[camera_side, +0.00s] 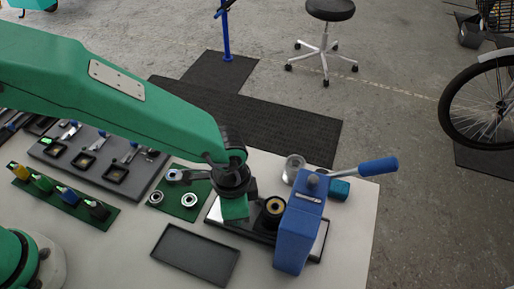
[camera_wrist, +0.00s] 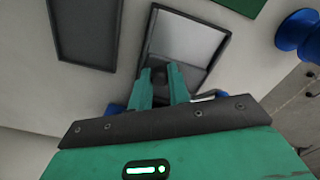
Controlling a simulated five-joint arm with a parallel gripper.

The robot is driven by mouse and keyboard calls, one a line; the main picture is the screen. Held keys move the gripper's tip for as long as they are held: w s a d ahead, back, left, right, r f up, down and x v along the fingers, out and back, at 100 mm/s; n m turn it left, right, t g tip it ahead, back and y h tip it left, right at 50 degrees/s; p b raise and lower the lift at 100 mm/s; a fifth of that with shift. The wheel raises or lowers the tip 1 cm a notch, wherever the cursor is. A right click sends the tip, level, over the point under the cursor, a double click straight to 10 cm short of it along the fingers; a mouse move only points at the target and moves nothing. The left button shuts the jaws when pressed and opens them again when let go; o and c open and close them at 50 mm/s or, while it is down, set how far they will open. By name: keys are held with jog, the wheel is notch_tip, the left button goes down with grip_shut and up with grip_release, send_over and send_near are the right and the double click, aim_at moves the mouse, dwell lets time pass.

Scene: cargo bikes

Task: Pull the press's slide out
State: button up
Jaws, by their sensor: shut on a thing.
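The blue press (camera_side: 298,232) stands at the right of the bench, its lever with a blue handle (camera_side: 377,166) pointing right. Its dark base (camera_side: 318,252) runs out to the left under my gripper (camera_side: 236,212). A round black piece with a brass-coloured ring (camera_side: 273,207) sits between my gripper and the press body. In the wrist view my gripper (camera_wrist: 163,82) has its green fingers closed around a small dark part (camera_wrist: 173,76), apparently the slide's grip. A shiny grey plate in a dark frame (camera_wrist: 185,38) lies beyond the fingertips. The fingers hide most of the held part.
An empty dark tray (camera_side: 195,254) lies in front; it also shows in the wrist view (camera_wrist: 84,28). A green mat with metal rings (camera_side: 182,198) lies left of the press.

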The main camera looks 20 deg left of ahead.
aim_at(215, 215)
jog(key=shift+s+a+f, duration=0.1)
jog(key=shift+a+f, duration=0.05)
jog(key=shift+a, duration=1.1)
jog(key=shift+a+f, duration=0.15)
jog(key=shift+a, duration=1.05)
jog(key=o, duration=0.7)
jog(key=shift+s, duration=0.1)
jog(key=shift+r, duration=0.15)
jog(key=shift+d+r, duration=0.15)
jog(key=shift+r, duration=2.15)
jog(key=shift+r, duration=0.15)
